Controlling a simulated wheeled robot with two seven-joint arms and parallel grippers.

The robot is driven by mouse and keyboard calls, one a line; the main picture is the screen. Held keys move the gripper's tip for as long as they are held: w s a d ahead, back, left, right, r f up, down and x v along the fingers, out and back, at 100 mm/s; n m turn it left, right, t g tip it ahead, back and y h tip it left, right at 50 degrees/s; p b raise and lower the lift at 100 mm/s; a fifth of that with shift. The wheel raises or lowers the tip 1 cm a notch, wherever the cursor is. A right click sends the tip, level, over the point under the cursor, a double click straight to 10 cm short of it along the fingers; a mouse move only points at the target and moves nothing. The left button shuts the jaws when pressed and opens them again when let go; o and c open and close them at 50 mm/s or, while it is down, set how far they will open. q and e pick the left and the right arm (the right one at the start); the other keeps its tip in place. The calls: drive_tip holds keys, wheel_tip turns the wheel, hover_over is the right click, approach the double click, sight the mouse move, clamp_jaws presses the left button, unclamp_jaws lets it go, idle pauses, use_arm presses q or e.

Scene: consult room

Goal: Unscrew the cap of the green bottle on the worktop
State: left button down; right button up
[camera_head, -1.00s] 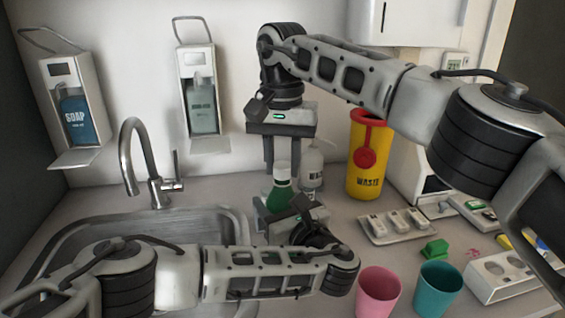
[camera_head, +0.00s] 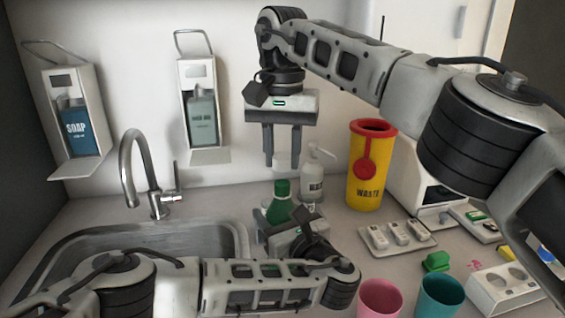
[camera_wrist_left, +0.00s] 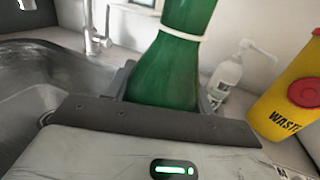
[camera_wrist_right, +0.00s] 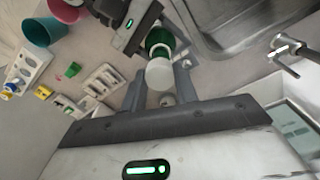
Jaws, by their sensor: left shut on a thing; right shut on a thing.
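The green bottle (camera_head: 278,211) stands upright on the worktop behind the sink's right end. My left gripper (camera_head: 274,226) is shut around its body; the left wrist view shows the green body (camera_wrist_left: 165,72) between the fingers, with a white ring at its neck. My right gripper (camera_head: 283,160) points down above the bottle and is shut on the white cap (camera_head: 286,160). The cap is held above the green neck, apparently clear of it. In the right wrist view the cap (camera_wrist_right: 159,74) sits between the fingertips, with the bottle beyond.
A white pump bottle (camera_head: 312,180) stands close behind right of the green bottle. A yellow waste bin (camera_head: 367,175) is farther right. The sink (camera_head: 150,238) and tap (camera_head: 150,180) lie left. A tray (camera_head: 397,240), pink cup (camera_head: 380,300) and teal cup (camera_head: 440,296) are front right.

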use_arm(q)
drive_tip(key=shift+c, duration=2.3)
unclamp_jaws()
